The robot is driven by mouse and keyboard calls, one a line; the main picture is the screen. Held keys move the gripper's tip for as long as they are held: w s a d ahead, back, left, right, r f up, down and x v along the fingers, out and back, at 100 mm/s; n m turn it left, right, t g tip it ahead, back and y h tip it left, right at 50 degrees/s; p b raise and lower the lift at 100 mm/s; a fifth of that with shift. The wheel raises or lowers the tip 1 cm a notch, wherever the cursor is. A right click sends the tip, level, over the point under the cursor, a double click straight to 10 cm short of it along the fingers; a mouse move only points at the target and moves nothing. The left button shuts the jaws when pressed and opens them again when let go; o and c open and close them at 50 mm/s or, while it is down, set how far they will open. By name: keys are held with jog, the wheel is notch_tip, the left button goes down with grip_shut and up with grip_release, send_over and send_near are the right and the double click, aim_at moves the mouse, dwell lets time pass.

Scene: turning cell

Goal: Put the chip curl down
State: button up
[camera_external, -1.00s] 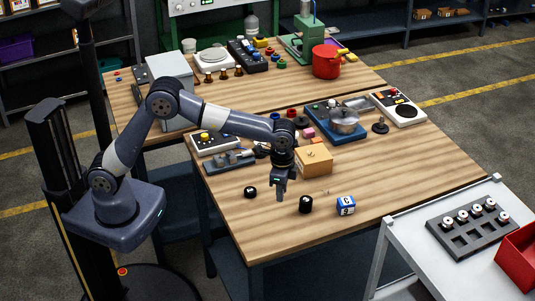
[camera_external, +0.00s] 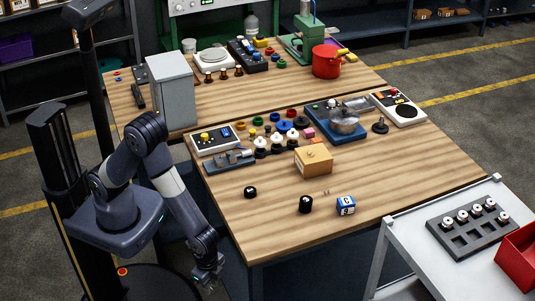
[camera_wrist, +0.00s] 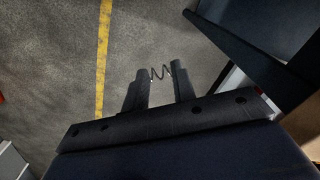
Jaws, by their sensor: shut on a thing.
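The chip curl (camera_wrist: 160,73) is a thin, dark, zigzag coil in the wrist view. It spans the gap between the two fingertips of my gripper (camera_wrist: 160,82), which is shut on it. Grey floor shows behind the curl. In the external view my gripper (camera_external: 207,283) points down beside the bench's front left corner, off the bench top and low. The curl is too small to make out there.
The wooden bench (camera_external: 240,222) holds a cardboard box (camera_external: 314,158), black round pieces (camera_external: 306,204) and a blue-white cube (camera_external: 346,205). A grey cart (camera_external: 410,255) with a dark rack (camera_external: 472,228) and red bin (camera_external: 520,258) stands at right. Floor (camera_wrist: 60,65) lies below.

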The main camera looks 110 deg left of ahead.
jog(key=w+a+r+n, duration=0.2)
jog(key=a+r, duration=0.2)
jog(key=a, duration=0.5)
notch_tip(320, 180, up, 20)
jog(key=n, duration=0.7)
send_over(282, 185)
jog(key=shift+w+f, duration=0.1)
jog(key=shift+f, duration=2.3)
jog(key=shift+f+p, duration=1)
jog(key=shift+f, duration=3.8)
